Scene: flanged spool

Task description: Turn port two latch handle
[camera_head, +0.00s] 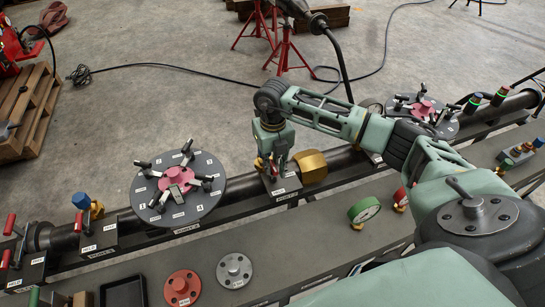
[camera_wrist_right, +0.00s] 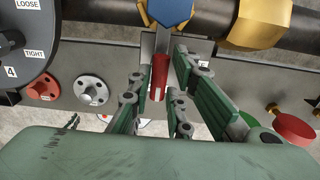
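The port two block (camera_head: 284,187) sits on the dark pipe in the middle of the head view, beside a gold hex fitting (camera_head: 312,166); its small label is hard to read. In the right wrist view, the red latch handle (camera_wrist_right: 159,73) points toward the camera, below a blue cap (camera_wrist_right: 170,10) and beside the gold fitting (camera_wrist_right: 258,20). My right gripper (camera_head: 272,160) is over the block. In the wrist view its fingers (camera_wrist_right: 164,52) are apart, on either side of the handle; contact cannot be told. The gripper hides much of the latch in the head view. My left gripper is not in view.
A flanged disc (camera_head: 207,197) with pink hub and black clamps is left of the block. Another disc (camera_head: 425,111) is at the right. A green gauge (camera_head: 364,210) stands in front. Red and grey flanges (camera_head: 182,287) lie on the bench; other latches stand at far left.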

